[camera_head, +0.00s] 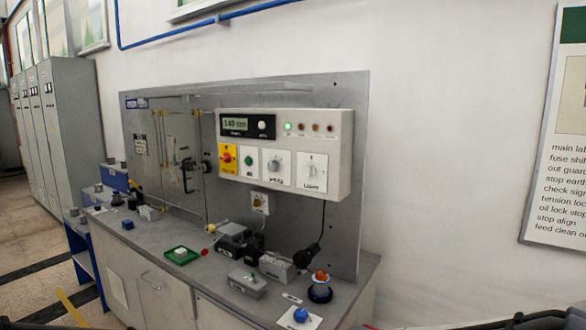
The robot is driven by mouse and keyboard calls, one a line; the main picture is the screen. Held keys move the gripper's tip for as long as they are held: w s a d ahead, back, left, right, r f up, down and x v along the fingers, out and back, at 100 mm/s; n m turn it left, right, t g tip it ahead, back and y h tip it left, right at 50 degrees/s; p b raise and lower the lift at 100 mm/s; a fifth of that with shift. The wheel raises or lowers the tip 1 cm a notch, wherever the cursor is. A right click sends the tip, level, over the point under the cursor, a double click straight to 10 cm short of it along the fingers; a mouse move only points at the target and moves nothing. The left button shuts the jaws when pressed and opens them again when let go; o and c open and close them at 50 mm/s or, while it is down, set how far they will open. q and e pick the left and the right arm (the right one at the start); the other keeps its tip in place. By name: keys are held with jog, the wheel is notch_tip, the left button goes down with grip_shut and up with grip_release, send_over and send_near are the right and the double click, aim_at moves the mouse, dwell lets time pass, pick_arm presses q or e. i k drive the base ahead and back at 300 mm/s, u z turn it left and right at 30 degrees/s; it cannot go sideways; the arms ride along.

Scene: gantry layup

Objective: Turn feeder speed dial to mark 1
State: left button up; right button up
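A light grey control box (345,150) is mounted on the upright grey metal panel. On its front is a white plate with a round grey dial (274,165); its small label looks like "SPEED", but the text is blurred. I cannot read its marks or its pointer setting. To its right is a second plate with a knob (312,169), whose label looks like "LIGHT". Neither gripper is clearly in view; only dark parts of my own body show along the bottom edge, well below the control box. Nothing touches the dial.
Left of the dial are a green button (249,161) and a red knob on a yellow plate (227,157). Above is a lit display (237,124). Space before the dial is clear.

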aim_at(273, 166)
jog(key=k, duration=0.6)
jog(key=u, duration=0.25)
jog(key=i, duration=1)
jog(key=u, duration=0.75)
